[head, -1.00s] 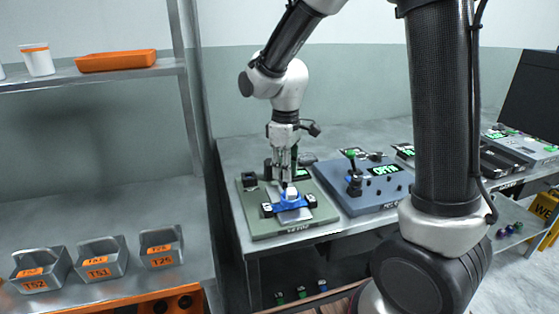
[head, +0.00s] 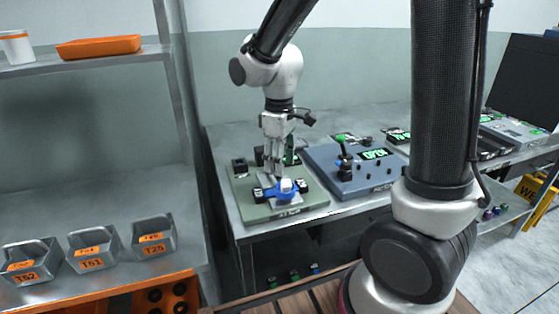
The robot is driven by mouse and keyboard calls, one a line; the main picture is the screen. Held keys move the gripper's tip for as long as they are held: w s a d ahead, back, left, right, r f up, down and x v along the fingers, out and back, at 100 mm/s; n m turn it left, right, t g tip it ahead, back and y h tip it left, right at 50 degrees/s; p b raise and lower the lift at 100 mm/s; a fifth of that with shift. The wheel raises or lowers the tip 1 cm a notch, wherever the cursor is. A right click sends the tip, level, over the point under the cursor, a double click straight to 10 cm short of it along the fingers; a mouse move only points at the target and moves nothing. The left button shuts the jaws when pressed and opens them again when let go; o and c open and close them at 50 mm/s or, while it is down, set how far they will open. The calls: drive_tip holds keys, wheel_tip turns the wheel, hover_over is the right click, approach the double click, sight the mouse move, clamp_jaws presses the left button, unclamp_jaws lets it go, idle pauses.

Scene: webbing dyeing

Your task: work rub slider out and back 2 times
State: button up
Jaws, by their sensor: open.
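The rub slider appears to be the blue piece with a pale block on top (head: 286,187). It sits on a grey-green device plate (head: 306,207) at the left end of the bench. My gripper (head: 276,172) points down over the plate, its fingertips just behind and left of the pale block. The fingers look slightly parted, with nothing clearly between them. Whether a finger touches the block cannot be told at this size.
A blue-grey device (head: 375,184) with a green-knobbed lever (head: 341,140) stands right of the plate. More devices line the bench (head: 262,232) to the right. A steel shelf at left holds labelled metal bins (head: 93,249) and an orange tray (head: 99,46).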

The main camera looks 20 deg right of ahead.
wheel_tip(320, 180, up, 12)
idle(0.4)
drive_tip(key=shift+f, duration=0.1)
drive_tip(key=f+n, duration=0.1)
drive_tip(key=f, duration=0.1)
drive_tip(key=f+n, duration=0.1)
drive_tip(key=f, duration=0.1)
drive_tip(key=shift+d+n+g, duration=0.2)
drive_tip(key=shift+n+g, duration=0.1)
drive_tip(key=n, duration=0.2)
drive_tip(key=shift+w+a+f+n, duration=0.15)
drive_tip(key=shift+a+f+n, duration=0.1)
drive_tip(key=shift+n, duration=0.15)
drive_tip(key=shift+f+n, duration=0.25)
drive_tip(key=shift+n, duration=0.05)
wheel_tip(320, 180, down, 7)
drive_tip(key=shift+w+f, duration=0.1)
drive_tip(key=shift+f, duration=0.05)
